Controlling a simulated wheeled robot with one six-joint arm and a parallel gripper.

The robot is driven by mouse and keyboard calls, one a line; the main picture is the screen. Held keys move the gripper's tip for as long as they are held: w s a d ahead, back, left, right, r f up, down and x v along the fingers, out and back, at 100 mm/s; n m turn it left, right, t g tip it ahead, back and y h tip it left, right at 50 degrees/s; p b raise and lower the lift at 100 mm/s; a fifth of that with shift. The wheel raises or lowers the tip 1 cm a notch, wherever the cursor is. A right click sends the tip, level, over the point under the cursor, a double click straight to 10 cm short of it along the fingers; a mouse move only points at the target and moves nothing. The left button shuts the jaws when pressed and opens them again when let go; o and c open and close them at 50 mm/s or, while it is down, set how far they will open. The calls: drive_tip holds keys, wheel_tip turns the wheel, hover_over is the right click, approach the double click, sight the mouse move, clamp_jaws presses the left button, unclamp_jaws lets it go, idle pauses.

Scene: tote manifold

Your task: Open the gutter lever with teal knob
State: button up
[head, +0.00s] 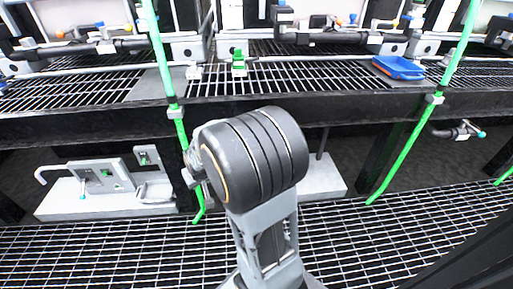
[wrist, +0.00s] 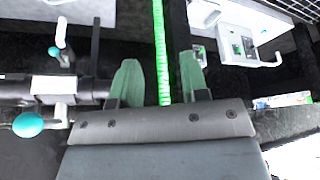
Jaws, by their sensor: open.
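In the wrist view, a large teal knob (wrist: 27,124) sits at the left on a white lever joined to a black pipe with a white collar (wrist: 58,86). A second, smaller teal knob (wrist: 53,52) is above it on a white stem. I cannot tell which is the gutter lever. My gripper (wrist: 161,80) is open, its two green fingers right of the large knob and apart from it. A green hose (wrist: 158,40) runs between or behind the fingers. In the head view, my arm mostly hides the gripper; a teal knob (head: 82,196) shows on the lower left white fixture.
A black pipe with a teal-tipped lever (head: 480,134) is under the shelf at right. Green hoses (head: 408,150) hang past the shelf edge (head: 340,106). A blue tray (head: 398,67) lies on the grated shelf. Grating (head: 90,250) covers the lower front.

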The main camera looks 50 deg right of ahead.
drive_tip(key=w+d+f+m+t+h+p, duration=0.1)
drive_tip(key=w+d+f+m+t+h, duration=0.15)
drive_tip(key=d+f, duration=0.55)
drive_tip(key=w+d+f+m+t+h+p, duration=0.1)
drive_tip(key=w+d+f+p, duration=0.15)
drive_tip(key=d+f, duration=0.6)
drive_tip(key=s+d+f+t+h, duration=0.1)
drive_tip(key=s+d+t+h, duration=0.3)
drive_tip(key=d+h, duration=0.6)
drive_tip(key=shift+m+t+y, duration=0.25)
drive_tip(key=shift+m+y, duration=0.1)
drive_tip(key=shift+y, duration=0.6)
drive_tip(key=b+x, duration=0.1)
drive_tip(key=x, duration=0.3)
drive_tip(key=b+x, duration=0.1)
drive_tip(key=x, duration=0.3)
drive_tip(key=b+x, duration=0.1)
drive_tip(key=x, duration=0.4)
drive_tip(key=shift+s+d+f+b, duration=0.2)
drive_tip(key=shift+s+d+b, duration=0.05)
drive_tip(key=shift+s+b, duration=0.1)
drive_tip(key=shift+x, duration=0.95)
drive_tip(key=shift+r, duration=0.15)
clamp_jaws()
